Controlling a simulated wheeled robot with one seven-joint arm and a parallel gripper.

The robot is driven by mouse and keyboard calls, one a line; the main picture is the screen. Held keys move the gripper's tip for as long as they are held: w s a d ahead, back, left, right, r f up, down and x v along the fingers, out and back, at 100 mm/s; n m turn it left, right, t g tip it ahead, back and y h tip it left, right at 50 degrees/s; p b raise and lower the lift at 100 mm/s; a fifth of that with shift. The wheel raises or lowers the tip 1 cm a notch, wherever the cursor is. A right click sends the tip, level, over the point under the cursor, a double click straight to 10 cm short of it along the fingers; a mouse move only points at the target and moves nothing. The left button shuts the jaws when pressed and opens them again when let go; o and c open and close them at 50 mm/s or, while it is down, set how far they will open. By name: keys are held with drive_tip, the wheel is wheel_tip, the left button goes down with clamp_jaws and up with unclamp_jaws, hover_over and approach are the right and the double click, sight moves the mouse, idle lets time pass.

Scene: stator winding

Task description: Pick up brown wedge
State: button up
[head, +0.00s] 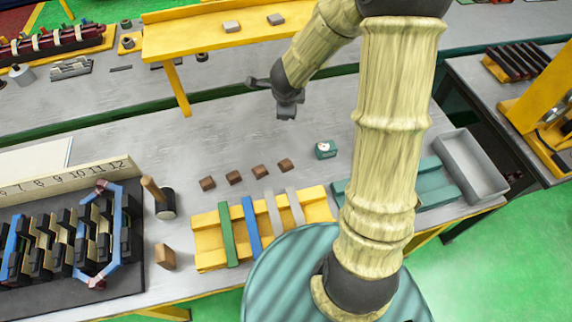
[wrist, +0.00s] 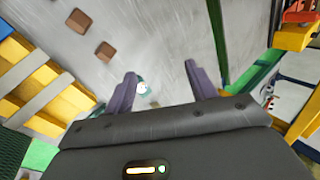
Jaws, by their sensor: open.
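Several small brown blocks lie in a slanting row on the grey bench in the head view, from the leftmost (head: 208,183) to the rightmost (head: 286,165). Two brown blocks also show at the upper left of the wrist view, one higher (wrist: 77,19) and one lower (wrist: 105,51). A larger tan-brown upright block (head: 165,257) stands nearer the front edge, left of the yellow rack. I cannot tell which is the wedge meant. My gripper (head: 272,98) is open and empty above the bench, behind the row; its two fingers stand apart in the wrist view (wrist: 160,73).
A yellow rack (head: 208,247) holds green, blue and grey strips. A small teal object with a white face (head: 326,149) sits right of the blocks. A raised yellow shelf (head: 215,37) stands behind. A dark wooden-handled tool (head: 166,204) and a stator assembly are left.

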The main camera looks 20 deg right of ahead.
drive_tip(key=s+f+m+g+y, duration=0.1)
drive_tip(key=s+f+m+g, duration=0.3)
drive_tip(key=m, duration=0.8)
wheel_tip(320, 180, down, 2)
drive_tip(key=shift+a+g, duration=0.2)
drive_tip(key=shift+g, duration=0.7)
hover_over(288, 164)
wheel_tip(288, 164, down, 12)
drive_tip(key=shift+w+f, duration=0.1)
drive_tip(key=shift+f, duration=0.05)
drive_tip(key=shift+f+p, duration=0.3)
drive_tip(key=shift+f, duration=2.3)
drive_tip(key=shift+s, duration=0.2)
